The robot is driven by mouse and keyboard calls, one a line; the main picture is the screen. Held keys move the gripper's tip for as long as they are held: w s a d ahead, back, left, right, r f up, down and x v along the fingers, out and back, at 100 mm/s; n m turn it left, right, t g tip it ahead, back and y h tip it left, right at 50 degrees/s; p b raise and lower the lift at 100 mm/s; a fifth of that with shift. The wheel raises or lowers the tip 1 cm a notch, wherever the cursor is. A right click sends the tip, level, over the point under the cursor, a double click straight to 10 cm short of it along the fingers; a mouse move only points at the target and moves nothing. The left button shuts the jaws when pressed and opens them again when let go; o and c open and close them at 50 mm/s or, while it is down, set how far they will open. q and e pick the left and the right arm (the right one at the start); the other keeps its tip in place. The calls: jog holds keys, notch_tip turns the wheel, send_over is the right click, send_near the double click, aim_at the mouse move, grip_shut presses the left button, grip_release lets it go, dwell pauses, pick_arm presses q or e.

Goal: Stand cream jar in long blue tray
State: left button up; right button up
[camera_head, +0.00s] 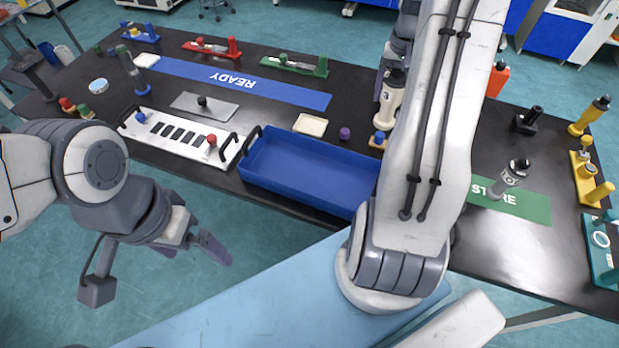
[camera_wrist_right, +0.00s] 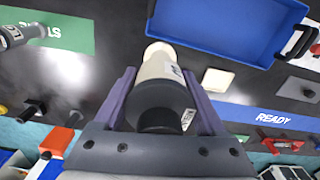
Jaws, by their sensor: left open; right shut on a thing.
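The cream jar (camera_head: 389,103) has a pale body and a dark cap. In the head view it stands roughly upright, right of the tray's far corner and partly hidden by my right arm. My right gripper (camera_wrist_right: 162,82) is shut on it in the wrist view, a finger on each side. I cannot tell if its base touches the table. The long blue tray (camera_head: 253,180) is empty on the near table edge; it also shows in the wrist view (camera_wrist_right: 215,42). My left gripper (camera_head: 195,250) is open and empty, off the near table edge.
A white rack (camera_head: 160,141) with black slots stands left of the tray. A cream pad (camera_head: 310,125) and a purple cap (camera_head: 345,133) lie behind the tray. A grey bottle (camera_head: 510,178) stands on the green mat (camera_head: 530,207) at right. My right arm hides the tray's right end.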

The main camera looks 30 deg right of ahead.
jog(key=f+b, duration=0.3)
jog(key=f, duration=0.1)
jog(key=f+b, duration=0.2)
jog(key=f, duration=0.3)
jog(key=shift+s+d+f+b, duration=0.1)
jog(key=shift+d+f+b, duration=0.1)
jog(key=shift+b, duration=0.2)
jog(key=shift+a+f, duration=0.1)
jog(key=shift+f, duration=0.2)
pick_arm(q)
notch_tip(320, 180, down, 4)
jog(key=p, duration=0.3)
jog(key=shift+r, duration=0.2)
pick_arm(e)
jog(key=s+a+f, duration=0.1)
jog(key=a+f, duration=0.9)
jog(key=a, duration=0.1)
jog(key=shift+s+a+f, duration=0.25)
jog(key=shift+s+f, duration=0.05)
jog(key=shift+f, duration=0.1)
jog(key=shift+f, duration=0.15)
jog(key=o, duration=1.5)
pick_arm(q)
jog(key=shift+f, duration=0.1)
